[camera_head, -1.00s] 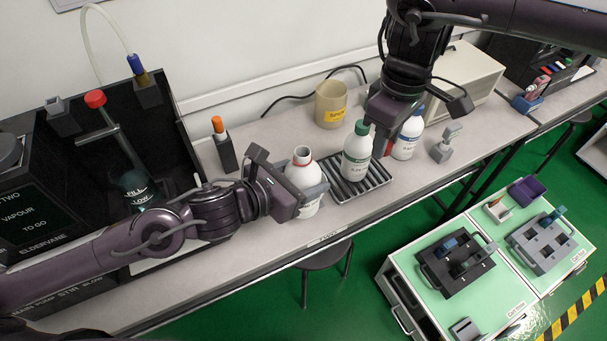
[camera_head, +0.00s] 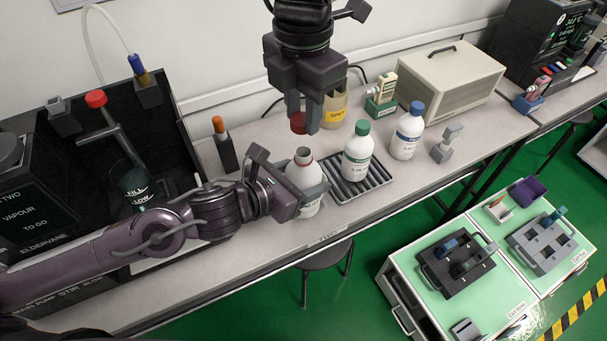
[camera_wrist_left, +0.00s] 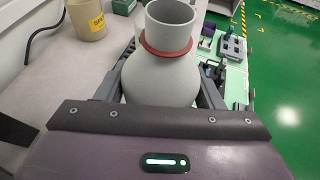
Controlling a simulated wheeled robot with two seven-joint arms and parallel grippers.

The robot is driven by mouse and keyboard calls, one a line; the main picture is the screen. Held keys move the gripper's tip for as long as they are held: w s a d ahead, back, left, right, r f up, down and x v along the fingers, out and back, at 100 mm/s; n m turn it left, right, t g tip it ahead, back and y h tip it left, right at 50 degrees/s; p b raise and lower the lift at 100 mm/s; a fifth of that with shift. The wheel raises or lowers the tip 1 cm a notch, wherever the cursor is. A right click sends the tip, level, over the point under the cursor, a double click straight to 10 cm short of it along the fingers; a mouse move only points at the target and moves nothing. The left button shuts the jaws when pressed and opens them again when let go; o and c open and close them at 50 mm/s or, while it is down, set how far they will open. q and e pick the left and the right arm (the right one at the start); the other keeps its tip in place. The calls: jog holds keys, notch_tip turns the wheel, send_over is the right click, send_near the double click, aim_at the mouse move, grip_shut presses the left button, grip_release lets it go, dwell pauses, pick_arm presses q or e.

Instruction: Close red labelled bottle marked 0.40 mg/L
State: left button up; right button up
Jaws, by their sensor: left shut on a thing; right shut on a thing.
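An open white bottle with a red neck ring (camera_head: 304,172) stands upright on the bench at the left end of the ribbed tray. My left gripper (camera_head: 312,196) is shut around its body. In the left wrist view the bottle's bare, uncapped neck (camera_wrist_left: 168,40) rises between the fingers; its label is hidden. My right gripper (camera_head: 305,112) is shut on a red cap (camera_head: 298,123) and holds it in the air above and behind the open bottle, apart from it. The label text is not readable here.
A green-capped bottle (camera_head: 357,153) stands on the ribbed tray (camera_head: 374,181), close to the held bottle's right. A blue-capped bottle (camera_head: 406,134) stands farther right. A beige pot (camera_head: 335,107) is behind my right gripper. An orange-topped pen holder (camera_head: 224,148) is at left.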

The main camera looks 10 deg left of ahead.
aim_at(304, 151)
jog(key=shift+f, duration=2)
jog(key=shift+w+d, duration=0.1)
jog(key=shift+f, duration=0.9)
jog(key=shift+f, duration=0.5)
